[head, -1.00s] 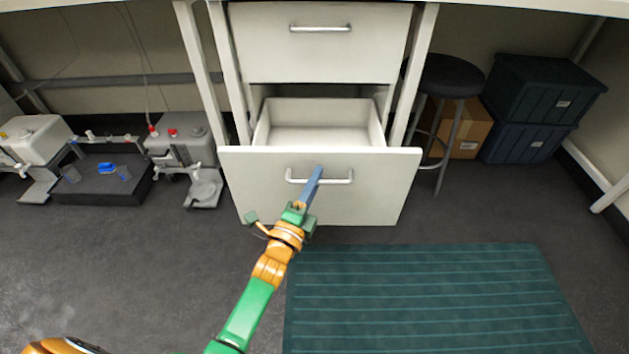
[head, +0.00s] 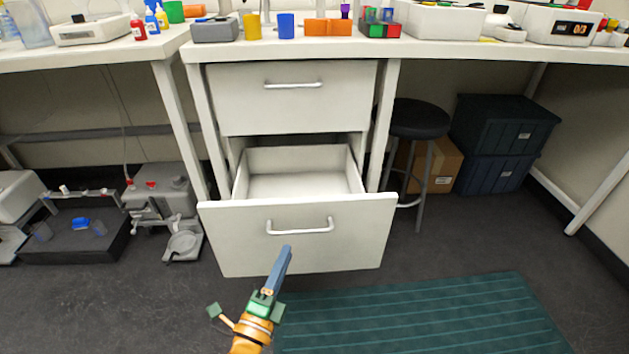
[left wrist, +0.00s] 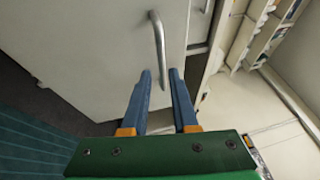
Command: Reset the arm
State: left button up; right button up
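My left gripper (head: 286,251) is in front of the open lower drawer (head: 230,245), just below and apart from its silver bar handle (head: 300,229) in the head view. In the left wrist view the two blue fingers of the left gripper (left wrist: 161,72) stand apart with a gap between them. They hold nothing. The drawer handle (left wrist: 158,40) shows beyond and between the fingertips there. The drawer is pulled out and looks empty inside. My right gripper is not in view.
The upper drawer (head: 290,110) is shut. A black stool (head: 418,120), a cardboard box (head: 441,170) and dark crates (head: 500,140) stand at right. Shaker equipment (head: 70,230) sits on the floor at left. A green mat (head: 420,315) lies at front. Labware covers the bench above.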

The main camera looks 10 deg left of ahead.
pick_arm(q)
jog(key=s+a+f+n+g+p, duration=0.1)
jog(key=s+f+n+g+p, duration=0.1)
jog(key=s+n+g+p, duration=0.4)
jog(key=s+a+f+n+g+y+p, duration=0.1)
jog(key=s+n+g+p, duration=0.5)
jog(key=s+p, duration=0.8)
jog(key=s+a+f+n+g+y+p, duration=0.1)
jog(key=s+n+g+p, duration=0.4)
jog(key=s+p, duration=0.5)
jog(key=s+a+f+g, duration=0.1)
jog(key=s+f, duration=0.1)
jog(key=s, duration=0.3)
jog(key=shift+a+f+n+g, duration=0.2)
jog(key=shift+f+n+g, duration=0.1)
jog(key=shift+n, duration=0.1)
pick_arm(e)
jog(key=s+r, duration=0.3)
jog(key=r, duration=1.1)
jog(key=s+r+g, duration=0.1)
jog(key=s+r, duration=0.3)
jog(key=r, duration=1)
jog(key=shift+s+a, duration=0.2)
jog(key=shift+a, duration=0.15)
